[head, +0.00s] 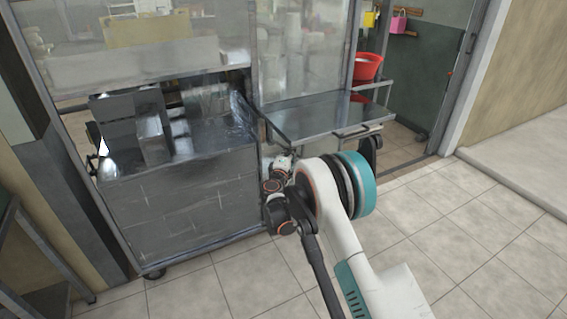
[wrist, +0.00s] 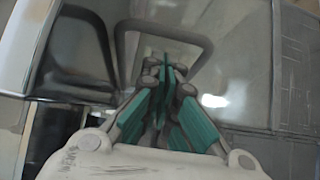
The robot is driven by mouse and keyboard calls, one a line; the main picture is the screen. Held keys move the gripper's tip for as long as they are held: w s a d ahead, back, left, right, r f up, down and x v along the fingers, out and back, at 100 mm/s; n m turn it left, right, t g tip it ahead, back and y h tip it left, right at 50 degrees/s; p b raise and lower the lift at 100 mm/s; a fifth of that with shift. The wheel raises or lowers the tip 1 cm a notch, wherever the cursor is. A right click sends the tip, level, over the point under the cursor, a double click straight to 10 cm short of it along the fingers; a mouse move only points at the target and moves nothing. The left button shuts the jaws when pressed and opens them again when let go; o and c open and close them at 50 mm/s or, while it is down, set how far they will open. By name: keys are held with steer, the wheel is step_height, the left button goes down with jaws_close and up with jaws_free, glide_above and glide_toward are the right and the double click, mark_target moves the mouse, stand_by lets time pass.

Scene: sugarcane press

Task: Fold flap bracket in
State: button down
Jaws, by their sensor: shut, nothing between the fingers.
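A dark angular metal loop, which looks like the flap bracket (wrist: 190,33), shows in the wrist view just beyond my fingers. My gripper (wrist: 163,75) is shut and empty, with its teal fingertips together in front of the loop's opening; I cannot tell whether they touch it. In the head view my gripper (head: 280,163) is beside the right end of the steel cabinet, below the flap. The steel flap (head: 320,116) stands out level from the cabinet's right side. The bracket beneath the flap cannot be made out clearly in the head view; my arm covers part of that area.
The steel press cabinet (head: 185,200) stands at left on casters, with glass panels (head: 300,50) above. A red basin (head: 367,67) sits behind the flap. A door frame (head: 470,75) is at right. The tiled floor (head: 480,230) at front right is clear.

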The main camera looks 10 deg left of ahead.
steer(key=shift+w+d, duration=0.5)
steer(key=shift+d, duration=0.2)
